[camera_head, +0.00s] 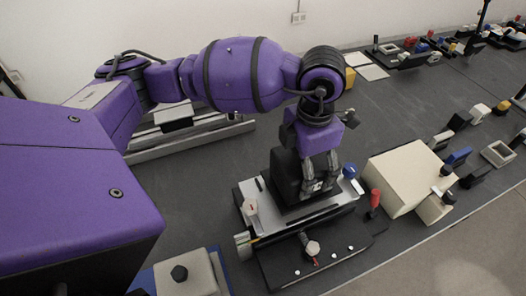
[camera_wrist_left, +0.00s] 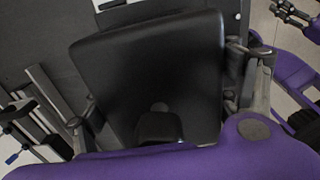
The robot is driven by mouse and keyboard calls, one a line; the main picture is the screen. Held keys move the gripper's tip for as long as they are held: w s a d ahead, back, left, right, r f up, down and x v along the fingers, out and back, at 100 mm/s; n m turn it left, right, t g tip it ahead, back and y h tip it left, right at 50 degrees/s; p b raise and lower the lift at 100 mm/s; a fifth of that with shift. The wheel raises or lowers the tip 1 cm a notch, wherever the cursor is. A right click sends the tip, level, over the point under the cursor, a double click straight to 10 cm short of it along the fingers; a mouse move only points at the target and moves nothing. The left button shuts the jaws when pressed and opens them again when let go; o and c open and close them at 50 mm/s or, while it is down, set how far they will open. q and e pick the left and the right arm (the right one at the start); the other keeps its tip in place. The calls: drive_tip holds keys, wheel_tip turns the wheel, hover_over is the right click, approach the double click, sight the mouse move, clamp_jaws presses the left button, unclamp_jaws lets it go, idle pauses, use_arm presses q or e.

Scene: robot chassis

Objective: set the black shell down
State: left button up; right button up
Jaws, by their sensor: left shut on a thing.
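The black shell (camera_head: 287,175) is upright over the silver plate of a black fixture (camera_head: 315,258) in the head view. Its lower edge looks at or just above the plate; I cannot tell if it touches. My left gripper (camera_head: 320,186) points down and is shut on the shell. In the left wrist view the shell (camera_wrist_left: 150,75) fills the middle, with one finger of my left gripper (camera_wrist_left: 165,105) on each side. My right gripper is out of the head view; dark finger-like parts at the wrist view's top right corner may be it (camera_wrist_left: 293,14).
A cream block (camera_head: 400,180) and a red-handled clamp (camera_head: 374,200) stand right of the fixture. A cream box with a black knob (camera_head: 182,276) stands front left. Metal rails (camera_head: 190,138) lie behind. Several small parts line the table's right edge.

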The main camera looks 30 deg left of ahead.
use_arm(q)
drive_tip(key=shift+f, duration=1.25)
drive_tip(key=shift+f, duration=0.15)
drive_tip(key=o, duration=2.1)
wheel_tip(320, 180, up, 12)
drive_tip(key=shift+s+r, duration=0.1)
drive_tip(key=shift+r, duration=0.05)
